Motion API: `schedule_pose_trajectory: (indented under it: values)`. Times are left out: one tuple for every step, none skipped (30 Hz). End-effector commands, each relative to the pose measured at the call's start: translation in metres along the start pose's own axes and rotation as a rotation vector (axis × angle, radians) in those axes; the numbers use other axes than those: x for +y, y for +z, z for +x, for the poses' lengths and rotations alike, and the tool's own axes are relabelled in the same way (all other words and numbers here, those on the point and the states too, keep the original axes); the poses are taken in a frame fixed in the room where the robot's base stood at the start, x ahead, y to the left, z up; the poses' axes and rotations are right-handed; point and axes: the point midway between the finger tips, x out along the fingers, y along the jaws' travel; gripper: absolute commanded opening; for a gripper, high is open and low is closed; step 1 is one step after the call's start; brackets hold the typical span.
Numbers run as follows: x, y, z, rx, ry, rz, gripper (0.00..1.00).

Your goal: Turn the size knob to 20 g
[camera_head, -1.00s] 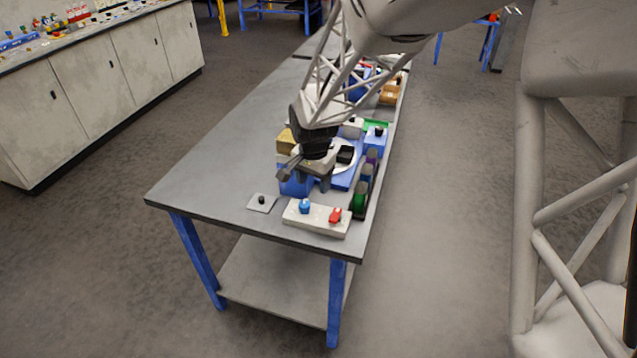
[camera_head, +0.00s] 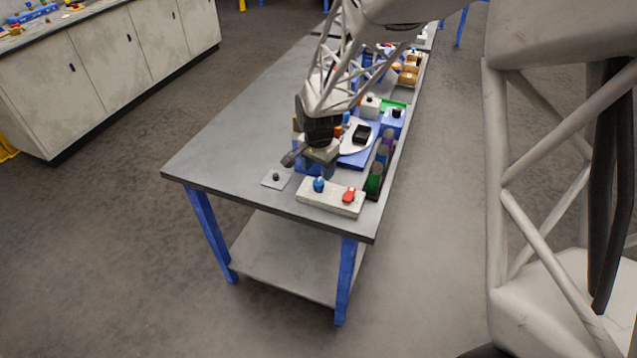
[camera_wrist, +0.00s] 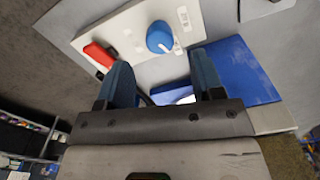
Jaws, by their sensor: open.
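A pale control panel (camera_head: 331,197) lies at the near end of the table.
A small grey plate with a black knob (camera_head: 276,177) lies left of the panel. Green and purple containers (camera_head: 374,180) line the right edge. The table's left half (camera_head: 235,150) is clear.

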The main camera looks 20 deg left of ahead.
Motion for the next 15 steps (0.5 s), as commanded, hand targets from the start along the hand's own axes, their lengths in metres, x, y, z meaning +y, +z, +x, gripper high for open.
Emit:
schedule_pose_trajectory:
  values:
    - [0.0,0.0,0.006,-0.001,0.002,0.0,0.61]
    - [0.0,0.0,0.009,-0.001,0.002,0.0,0.61]
    - [0.0,0.0,0.014,-0.001,0.001,0.0,0.61]
    - [0.0,0.0,0.017,-0.001,0.001,0.0,0.61]
    - [0.0,0.0,0.021,-0.001,0.001,0.0,0.61]
    - [0.001,0.0,0.026,-0.002,0.002,0.0,0.61]
    - [0.001,0.0,0.03,-0.002,0.002,0.0,0.61]
    - [0.001,0.0,0.033,-0.001,0.002,0.0,0.61]
    - [0.001,0.001,0.037,-0.001,0.001,0.0,0.61]
    - [0.001,0.0,0.04,-0.001,0.001,0.0,0.61]
    - [0.001,0.0,0.043,-0.001,0.001,0.0,0.61]
    - [0.001,0.0,0.047,-0.001,0.002,0.0,0.61]
    - [0.001,0.0,0.049,-0.001,0.002,0.0,0.61]
    - [0.001,0.0,0.051,-0.001,0.001,0.0,0.61]
    - [0.0,0.0,0.054,-0.001,0.001,0.0,0.61]
